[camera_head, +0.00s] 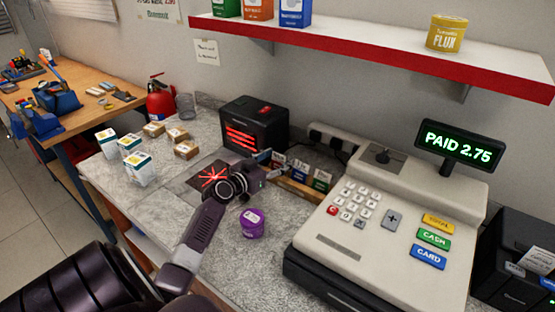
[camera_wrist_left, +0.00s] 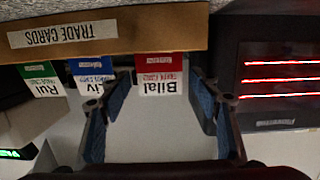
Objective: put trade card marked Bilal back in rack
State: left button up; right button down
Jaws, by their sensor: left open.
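The trade card marked Bilal (camera_wrist_left: 160,70), red and white, stands in the card rack with its upper part showing above the front. The wooden rack (camera_wrist_left: 110,30), labelled TRADE CARDS, shows upside down in the left wrist view. My left gripper (camera_wrist_left: 158,88) is open, with one finger to each side of the Bilal card. No contact with the card can be made out. In the head view my left gripper (camera_head: 265,168) is at the left end of the rack (camera_head: 296,190), by the red card (camera_head: 279,161).
A blue card (camera_wrist_left: 92,75) and a green card marked Rui (camera_wrist_left: 42,78) stand in the same rack. A black heater-like box (camera_head: 255,122) stands close behind my gripper. The till (camera_head: 390,210) is to the right. A purple tub (camera_head: 252,223) stands in front.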

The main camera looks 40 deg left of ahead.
pick_arm(q)
jog(key=s, duration=0.4)
jog(key=s+r, duration=0.1)
jog(key=s, duration=0.3)
jog(key=s+d+r, duration=0.1)
jog(key=s, duration=0.3)
jog(key=shift+d, duration=0.1)
jog(key=shift+w+f, duration=0.1)
dwell(0.3)
